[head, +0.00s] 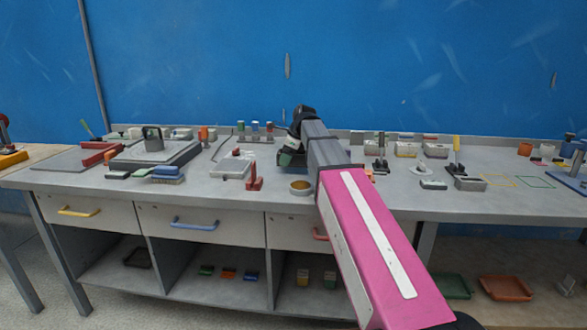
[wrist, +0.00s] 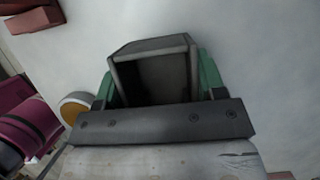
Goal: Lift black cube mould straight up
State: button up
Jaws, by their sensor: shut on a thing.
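The black cube mould (wrist: 152,46), a dark open box, sits between the green fingers of my gripper (wrist: 157,80) in the wrist view. The fingers are shut on its two opposite sides. Its inside looks dark and empty. In the head view my gripper (head: 288,157) is over the middle of the workbench, with a green finger showing at the left of my arm. There my arm and gripper hide most of the mould. I cannot tell whether its underside touches the bench.
A bowl with yellowish contents (head: 301,187) stands close in front of my gripper. A red bracket (head: 254,180) and a white tray (head: 231,169) are to its left. A blue wall (head: 350,70) closes the back.

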jog(key=shift+r, duration=2.1)
